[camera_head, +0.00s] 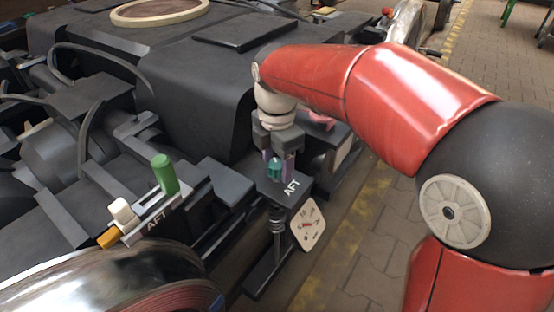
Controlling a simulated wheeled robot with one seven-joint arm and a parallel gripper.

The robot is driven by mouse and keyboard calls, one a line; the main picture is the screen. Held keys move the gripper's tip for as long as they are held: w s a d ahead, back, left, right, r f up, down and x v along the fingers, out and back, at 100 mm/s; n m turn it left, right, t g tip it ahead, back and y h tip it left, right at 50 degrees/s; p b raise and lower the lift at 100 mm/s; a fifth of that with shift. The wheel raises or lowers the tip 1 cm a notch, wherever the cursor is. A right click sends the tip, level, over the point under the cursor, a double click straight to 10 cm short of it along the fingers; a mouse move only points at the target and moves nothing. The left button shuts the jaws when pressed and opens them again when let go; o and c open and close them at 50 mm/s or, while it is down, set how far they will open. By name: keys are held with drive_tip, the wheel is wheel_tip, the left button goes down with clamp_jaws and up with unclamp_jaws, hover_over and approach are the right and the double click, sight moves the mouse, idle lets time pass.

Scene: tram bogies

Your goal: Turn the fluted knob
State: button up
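A small teal knob (275,170), which looks like the fluted knob, stands on a dark box marked "AFT" (268,188) in the middle of the view. My gripper (277,164) points down from above, with its fingers on either side of the knob. Whether the fingers touch the knob or stand slightly apart from it is too small to tell. The gripper and fingers hide part of the knob's top and sides.
A white dial plate with a red pointer (308,225) hangs just below the box. A pink part (322,118) sits close behind my gripper. At left are a green cylinder (165,175), a white knob (122,210) and an orange block (108,237). Paved floor (365,245) lies clear at right.

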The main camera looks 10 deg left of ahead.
drive_tip(key=c, duration=0.8)
drive_tip(key=shift+c, duration=0.2)
drive_tip(key=shift+m+p, duration=0.35)
drive_tip(key=shift+m, duration=0.05)
